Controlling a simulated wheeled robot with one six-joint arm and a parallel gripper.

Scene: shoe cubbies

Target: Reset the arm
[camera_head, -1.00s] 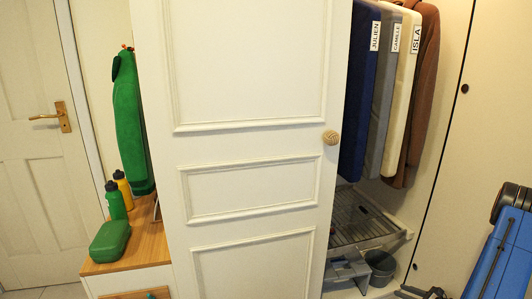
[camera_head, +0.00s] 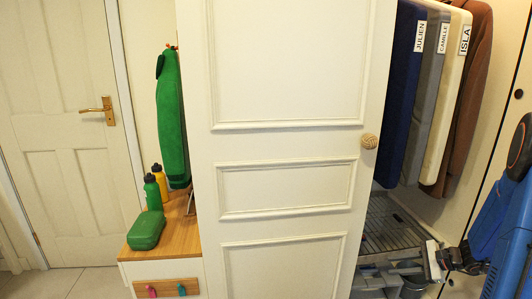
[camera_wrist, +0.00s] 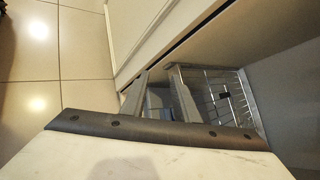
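My blue arm comes in from the right edge of the head view. My gripper (camera_head: 427,262) is at its end, low at the right, in front of the lower part of the open wardrobe. In the wrist view my gripper (camera_wrist: 158,76) shows two grey fingers apart, with no object seen between them. The white door (camera_head: 285,180) with a round knob (camera_head: 369,141) stands to the left of the gripper. In the wrist view the gripper is near the door's lower edge (camera_wrist: 150,60).
Garment covers labelled JULIEN (camera_head: 405,95), CAMILLE (camera_head: 432,100) and ISLA (camera_head: 450,100) hang above a wire rack (camera_head: 388,225). A grey bin (camera_head: 412,290) is below. A wooden-topped bench (camera_head: 180,238) with a green box (camera_head: 147,230) and bottles stands left. Tiled floor is clear at far left.

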